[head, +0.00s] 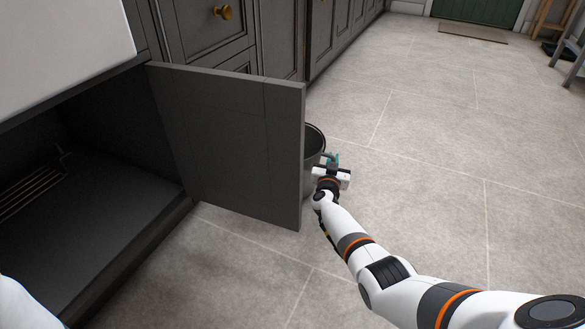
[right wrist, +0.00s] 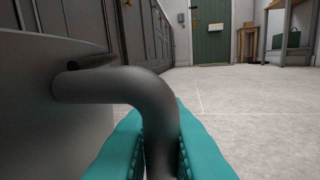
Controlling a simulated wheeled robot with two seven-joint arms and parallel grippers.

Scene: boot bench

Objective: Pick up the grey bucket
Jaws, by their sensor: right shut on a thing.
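The grey bucket (head: 314,146) stands on the floor behind the open cabinet door, which hides most of it in the head view. Its side wall (right wrist: 40,110) fills the left of the right wrist view, with a thick curved grey handle (right wrist: 110,87) coming out of it. My right gripper (head: 331,160) is at the bucket's right side. In the right wrist view its teal fingers (right wrist: 162,155) are on both sides of the handle's downturned part, shut on it. My left gripper is not in view.
An open grey cabinet door (head: 235,140) stands between the cabinet interior (head: 90,210) and the bucket. A wire rack (head: 32,190) is inside the cabinet. The tiled floor (head: 430,150) to the right is clear. A green door (right wrist: 208,28) and wooden stand (right wrist: 285,20) are far off.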

